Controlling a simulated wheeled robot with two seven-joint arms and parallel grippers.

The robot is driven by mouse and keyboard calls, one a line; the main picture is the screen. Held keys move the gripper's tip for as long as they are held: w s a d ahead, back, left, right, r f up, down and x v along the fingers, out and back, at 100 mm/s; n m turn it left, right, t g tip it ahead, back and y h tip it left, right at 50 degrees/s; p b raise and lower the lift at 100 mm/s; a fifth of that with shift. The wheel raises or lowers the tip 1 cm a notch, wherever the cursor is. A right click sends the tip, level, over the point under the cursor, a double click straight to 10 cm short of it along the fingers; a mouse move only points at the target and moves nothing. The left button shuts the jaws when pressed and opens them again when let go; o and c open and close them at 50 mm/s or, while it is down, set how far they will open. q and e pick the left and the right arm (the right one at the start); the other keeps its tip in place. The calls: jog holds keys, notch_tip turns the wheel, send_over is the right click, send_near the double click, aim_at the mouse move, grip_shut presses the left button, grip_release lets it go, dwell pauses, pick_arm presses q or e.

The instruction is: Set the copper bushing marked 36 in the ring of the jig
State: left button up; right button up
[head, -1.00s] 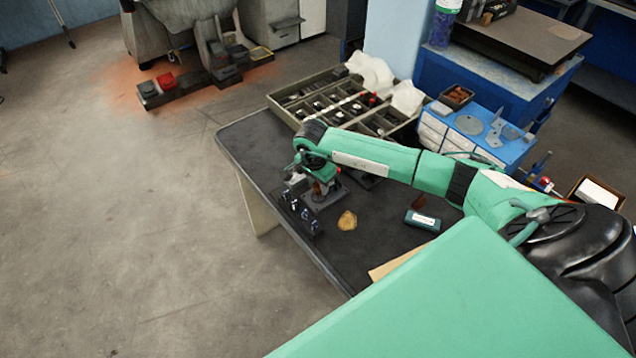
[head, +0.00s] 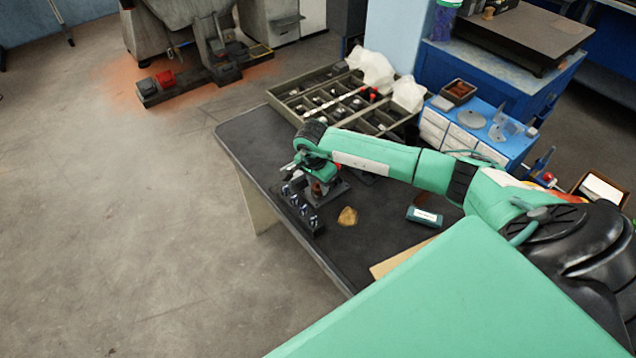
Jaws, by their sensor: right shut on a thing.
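My right gripper (head: 317,182) points down at the far left part of the dark bench, low over a grey plate-like fixture that looks like the jig (head: 335,191). It is shut on a small copper-brown piece (head: 318,188), which looks like the copper bushing. Its mark cannot be read at this size. The ring of the jig is hidden under the gripper and wrist, so I cannot tell whether the bushing is in it or just above it. My left gripper is not in view.
A black rack (head: 301,212) with several upright pieces stands close in front of the gripper. A compartment tray (head: 290,104) and blue drawers (head: 510,150) stand behind.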

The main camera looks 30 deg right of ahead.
jog(key=shift+f, duration=0.1)
jog(key=o, duration=1.1)
notch_tip(320, 180, up, 14)
jog(key=a+b, duration=0.1)
jog(key=b, duration=0.2)
jog(key=shift+s+a+f, duration=0.15)
jog(key=shift+s+a, duration=0.1)
jog(key=shift+a, duration=0.05)
